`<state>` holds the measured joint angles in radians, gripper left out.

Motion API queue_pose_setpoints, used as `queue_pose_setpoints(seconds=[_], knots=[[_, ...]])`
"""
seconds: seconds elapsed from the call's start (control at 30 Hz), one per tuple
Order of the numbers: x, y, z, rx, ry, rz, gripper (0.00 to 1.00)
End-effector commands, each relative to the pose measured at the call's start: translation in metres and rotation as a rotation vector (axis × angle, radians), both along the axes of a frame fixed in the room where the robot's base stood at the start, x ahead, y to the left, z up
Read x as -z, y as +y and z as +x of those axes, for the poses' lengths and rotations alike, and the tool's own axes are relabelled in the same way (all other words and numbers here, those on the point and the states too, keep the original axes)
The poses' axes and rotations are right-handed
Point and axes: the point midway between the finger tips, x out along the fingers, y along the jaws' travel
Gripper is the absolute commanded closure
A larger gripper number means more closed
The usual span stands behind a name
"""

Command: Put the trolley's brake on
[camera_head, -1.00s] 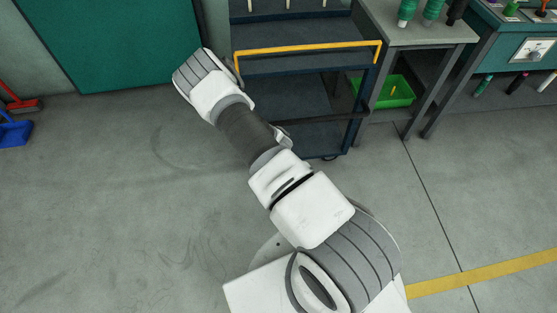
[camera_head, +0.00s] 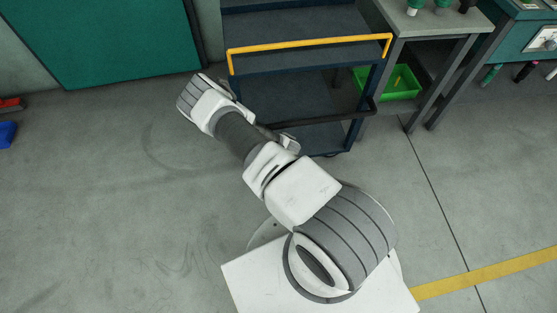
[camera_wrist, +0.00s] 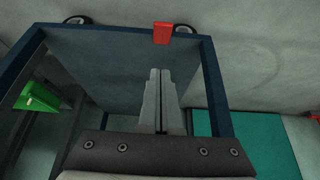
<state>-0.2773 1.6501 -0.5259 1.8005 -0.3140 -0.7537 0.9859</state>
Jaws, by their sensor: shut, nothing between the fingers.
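The trolley (camera_head: 312,98) is dark blue with shelves and a yellow handle bar (camera_head: 310,44), and stands in front of my arm. In the wrist view its blue frame (camera_wrist: 120,33) and a shelf (camera_wrist: 105,75) fill the middle. A red tab (camera_wrist: 163,33), which looks like the brake pedal, sits on the frame's edge between two wheels. My gripper (camera_wrist: 160,72) is shut and empty, its tips pointing at the red tab with a visible gap in the picture. The red tab and fingertips do not show clearly in the head view.
A grey workbench (camera_head: 440,25) stands right of the trolley, with a green bin (camera_head: 392,83) beneath it. A teal panel (camera_head: 110,40) leans on the wall at left. A wheel (camera_wrist: 77,19) shows at the frame's corner.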

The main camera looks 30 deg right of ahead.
Motion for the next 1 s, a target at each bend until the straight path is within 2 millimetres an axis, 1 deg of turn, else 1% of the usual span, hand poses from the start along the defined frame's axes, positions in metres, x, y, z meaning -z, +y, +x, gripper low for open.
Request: queue_pose_setpoints(seconds=[0.27,0.37,0.43,0.57,0.9,1.0], knots=[[0.000,0.000,0.000,0.000,0.000,0.000,1.00],[0.004,0.000,0.001,-0.001,0.000,0.000,1.00],[0.011,-0.001,0.003,-0.001,0.001,-0.001,1.00],[0.031,-0.004,0.013,-0.003,0.000,-0.001,1.00],[0.096,-0.013,0.045,-0.004,0.001,-0.002,1.00],[0.109,-0.011,0.040,-0.005,0.004,-0.003,1.00]])
